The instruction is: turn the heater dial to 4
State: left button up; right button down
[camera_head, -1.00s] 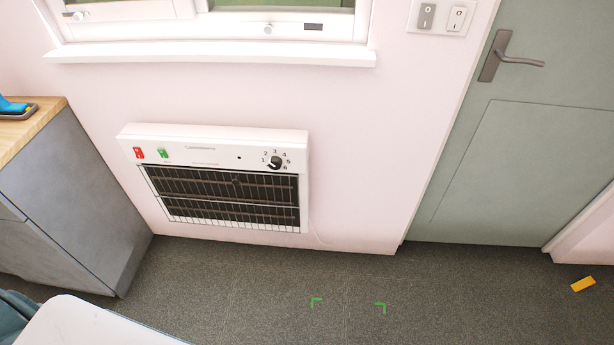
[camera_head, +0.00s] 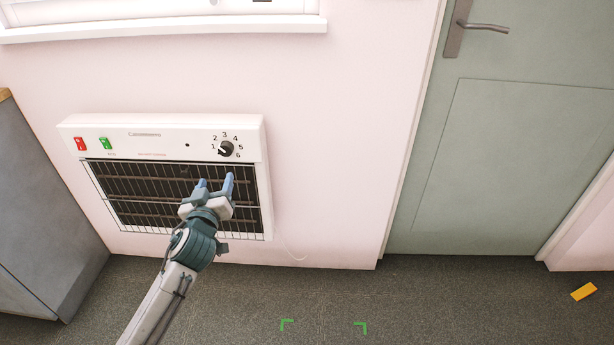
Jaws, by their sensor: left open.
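The white heater (camera_head: 160,134) hangs low on the pink wall, with a dark grille behind wire bars. Its black dial (camera_head: 226,149) sits at the upper right of the front panel, ringed by the numbers 1 to 6. The dial's white mark appears to point left, near 1. My left gripper (camera_head: 215,184) is in front of the grille, just below the dial and apart from it. Its two blue-tipped fingers are spread and empty, pointing up toward the dial. My right gripper is not in view.
A red switch (camera_head: 80,144) and a green switch (camera_head: 105,144) are on the heater's left. A grey cabinet (camera_head: 45,200) stands at the left, and a green door (camera_head: 510,150) is at the right. The wall between heater and door is clear.

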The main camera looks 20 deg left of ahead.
aim_at(225, 152)
pick_arm(q)
jog(key=x, duration=1)
jog(key=shift+w+a+r, duration=0.1)
jog(key=shift+w+r, duration=0.25)
jog(key=shift+r, duration=0.05)
jog(key=c, duration=1)
